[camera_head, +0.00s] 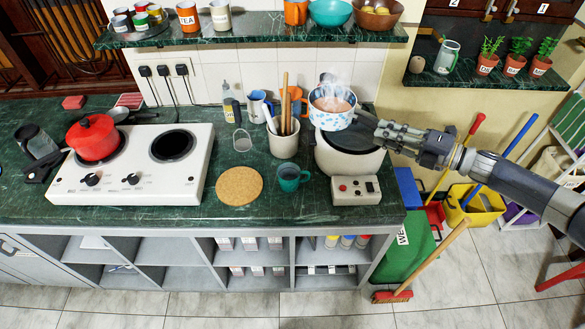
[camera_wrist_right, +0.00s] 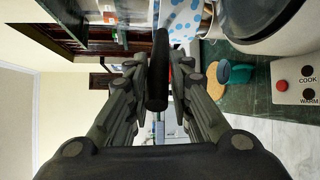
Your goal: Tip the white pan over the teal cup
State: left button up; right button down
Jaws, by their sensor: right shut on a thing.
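The white pan (camera_head: 333,118) has blue dots and holds brown, steaming contents. It is in the air above the white cooker (camera_head: 350,162) and looks roughly level. My right gripper (camera_head: 372,128) comes in from the right and is shut on the pan's handle. In the right wrist view, the black handle (camera_wrist_right: 157,75) lies between the fingers, and part of the dotted pan (camera_wrist_right: 180,20) shows beyond. The teal cup (camera_head: 289,180) stands upright on the green counter, left of the cooker and below left of the pan; it also shows in the right wrist view (camera_wrist_right: 255,76). My left gripper is out of view.
A round cork mat (camera_head: 239,186) lies left of the cup. A utensil crock (camera_head: 284,145) stands behind the cup. A white hob (camera_head: 135,180) with a red pot (camera_head: 92,138) is further left. The shelf (camera_head: 250,32) hangs above the counter's back.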

jog(key=shift+a+r, duration=0.1)
jog(key=shift+r, duration=0.25)
jog(key=shift+s+a+f+n+p, duration=0.35)
jog(key=shift+n, duration=0.05)
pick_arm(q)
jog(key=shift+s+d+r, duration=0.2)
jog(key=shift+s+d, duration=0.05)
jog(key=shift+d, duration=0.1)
pick_arm(e)
jog(key=a+f+n, duration=0.1)
jog(key=s+a+f+h, duration=0.1)
jog(key=f, duration=0.1)
jog(key=s+a+f+n, duration=0.1)
jog(key=shift+f+n, duration=0.3)
jog(key=shift+f, duration=0.05)
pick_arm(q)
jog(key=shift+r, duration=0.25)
pick_arm(e)
jog(key=shift+s+a+f+n+h, duration=0.25)
jog(key=shift+s+a+n+h, duration=0.25)
jog(key=shift+s+a+n, duration=0.1)
jog(key=shift+s+a+f+n, duration=0.25)
jog(key=shift+s+a+n, duration=0.15)
jog(key=shift+a, duration=0.3)
dwell(0.7)
